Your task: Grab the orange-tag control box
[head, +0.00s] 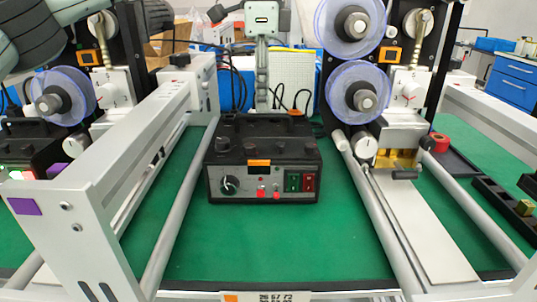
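The orange-tag control box (238,150) is black with a grey front panel and stands upright on the green mat in the middle. An orange tag (258,162) is above its panel. The panel has a dial at left, small red buttons, and green and red switches at right. Dark knobs and a handle are on top. Nothing holds the box. Grey-green links of my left arm cross the top left corner, far from the box. I cannot make out the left gripper's fingers. My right gripper is not in view.
White rails and grey rods flank the box on both sides. Blue spools (359,90) on black uprights stand behind at right. Another control box (35,150) is partly hidden behind the left frame. The green mat (265,240) in front of the box is clear.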

